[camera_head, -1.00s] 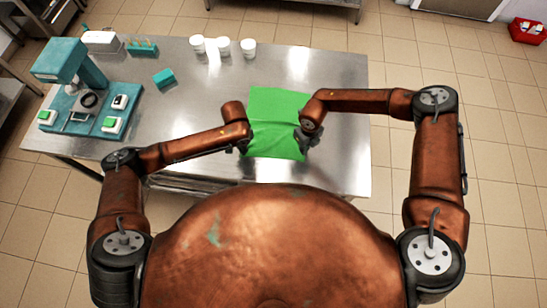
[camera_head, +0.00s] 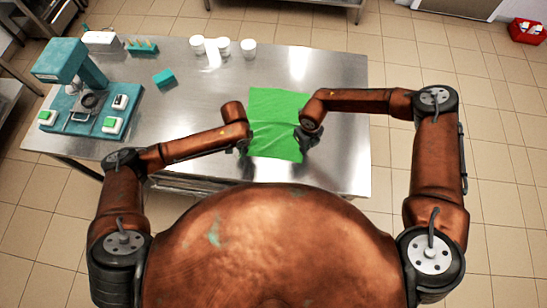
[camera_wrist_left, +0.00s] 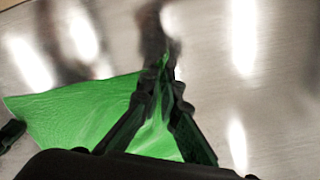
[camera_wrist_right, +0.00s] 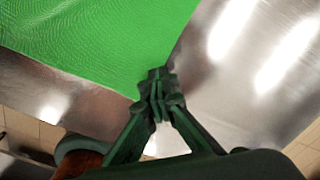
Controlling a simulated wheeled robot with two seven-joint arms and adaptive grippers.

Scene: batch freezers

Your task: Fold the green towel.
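The green towel (camera_head: 275,122) lies on the steel table between my two grippers, mostly spread out, with light creases near its lower part. My left gripper (camera_head: 243,147) is at its left edge. In the left wrist view its fingers (camera_wrist_left: 167,72) are shut on a pinched, raised fold of the towel (camera_wrist_left: 75,112). My right gripper (camera_head: 308,138) is at the right edge. In the right wrist view its fingers (camera_wrist_right: 157,88) are closed at a corner of the towel (camera_wrist_right: 95,40) and appear to grip it; the exact contact is partly hidden by the fingertips.
The steel table (camera_head: 205,120) is bare around the towel. Three white cups (camera_head: 223,47) stand at the back. A teal machine (camera_head: 75,80) and a small teal block (camera_head: 164,78) are at the left. A teal rack (camera_head: 142,47) stands behind them.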

